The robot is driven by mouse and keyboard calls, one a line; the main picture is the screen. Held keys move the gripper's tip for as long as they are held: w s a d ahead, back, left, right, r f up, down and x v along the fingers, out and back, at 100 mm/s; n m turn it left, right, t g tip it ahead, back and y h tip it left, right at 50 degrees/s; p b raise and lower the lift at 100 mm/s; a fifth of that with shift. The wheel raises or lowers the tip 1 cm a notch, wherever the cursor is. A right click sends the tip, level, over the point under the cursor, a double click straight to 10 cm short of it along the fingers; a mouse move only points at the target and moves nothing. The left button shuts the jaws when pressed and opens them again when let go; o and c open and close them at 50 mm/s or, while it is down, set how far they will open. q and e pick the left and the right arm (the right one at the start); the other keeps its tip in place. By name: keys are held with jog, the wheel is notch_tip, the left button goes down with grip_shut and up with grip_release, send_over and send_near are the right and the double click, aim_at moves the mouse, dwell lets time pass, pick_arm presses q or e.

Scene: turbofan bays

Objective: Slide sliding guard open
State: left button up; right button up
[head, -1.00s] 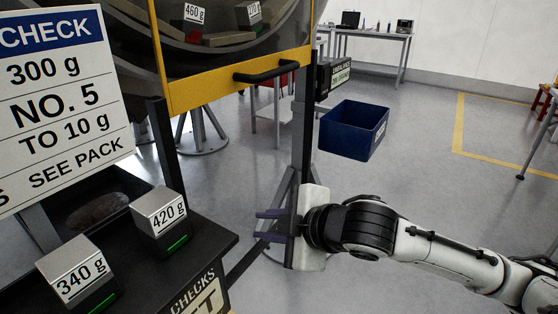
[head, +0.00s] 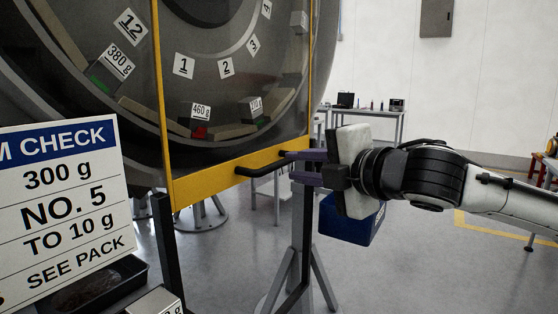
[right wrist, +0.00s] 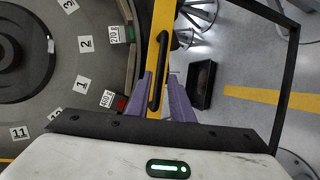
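The sliding guard (head: 210,188) is a clear panel in a yellow frame, standing in front of the numbered fan ring. Its black bar handle (head: 255,171) runs along the bottom yellow rail. My right gripper (head: 304,166) is at the right end of the handle in the head view, its purple fingers apart and pointing left. In the right wrist view the handle (right wrist: 157,75) lies along the yellow rail, lined up between the two spread fingers (right wrist: 162,98). I cannot tell whether either finger touches it. My left gripper is not in view.
A blue bin (head: 350,222) is partly behind my right gripper. A dark post with a splayed stand (head: 297,250) is below the handle. A sign board (head: 65,205) and a dark tray (head: 95,290) fill the lower left. Open floor lies at right.

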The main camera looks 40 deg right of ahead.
aim_at(282, 164)
jog(key=w, duration=0.2)
jog(key=w+f+p, duration=0.1)
jog(key=w, duration=0.4)
jog(key=shift+f, duration=0.15)
grip_shut()
